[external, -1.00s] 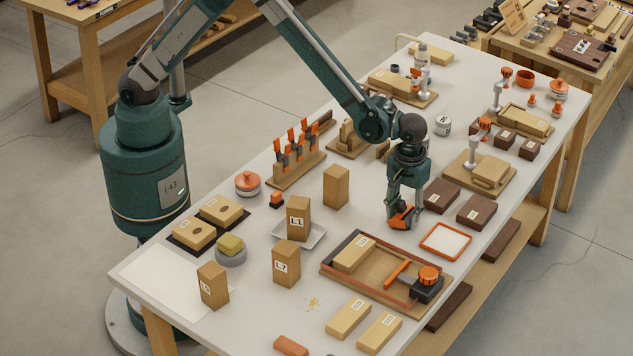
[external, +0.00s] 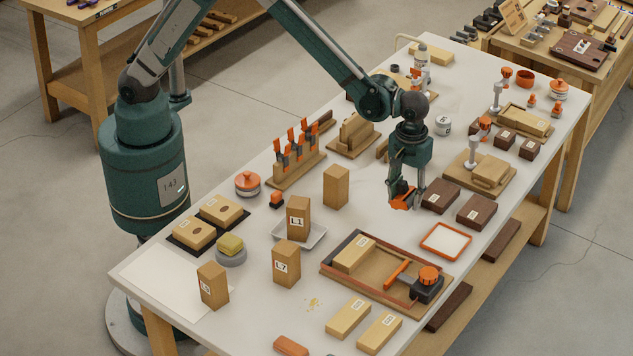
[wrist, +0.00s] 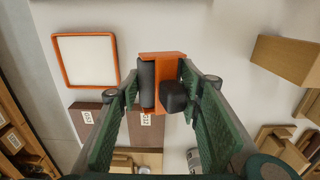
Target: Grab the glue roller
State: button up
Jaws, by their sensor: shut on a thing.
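The glue roller, an orange frame with a dark roller and a dark block-shaped part, is held by my gripper (external: 405,188). In the external view the roller (external: 401,202) shows as a small orange piece at the fingertips, above the table. In the wrist view the roller (wrist: 162,58) sits between the green finger pads, which are shut on it. The fingers hide part of it in both views.
Below and right are dark brown blocks (external: 440,196) and an orange-rimmed white tray (external: 446,240). A wooden tray (external: 330,268) with a block and tools lies in front. An upright wooden block (external: 336,187) stands to the left. Table between is clear.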

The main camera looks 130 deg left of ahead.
jog(key=shift+r, duration=1.5)
